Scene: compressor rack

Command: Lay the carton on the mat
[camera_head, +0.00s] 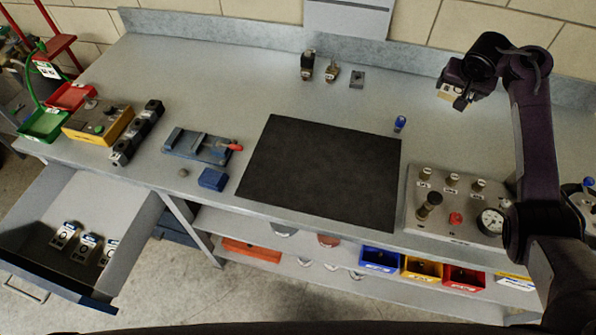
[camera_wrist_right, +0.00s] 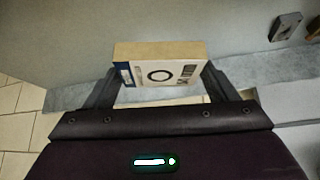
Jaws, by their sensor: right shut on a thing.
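The carton is a small tan box with a white label face bearing a black ring and a blue edge. My right gripper (camera_head: 454,96) is shut on the carton (camera_wrist_right: 160,73), with one finger on each side of it in the right wrist view. In the head view the carton (camera_head: 447,92) is partly hidden by the gripper. It is held to the right of and behind the black mat (camera_head: 320,172), not over it. The mat lies flat and bare on the bench. My left gripper is not in view.
A small blue-capped item (camera_head: 400,123) stands at the mat's right back edge. A gauge panel (camera_head: 455,204) with knobs is to the right. A blue fixture (camera_head: 198,146) and blue block (camera_head: 212,180) are left. An open drawer (camera_head: 75,235) holds cartons. Fittings (camera_head: 307,65) stand behind.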

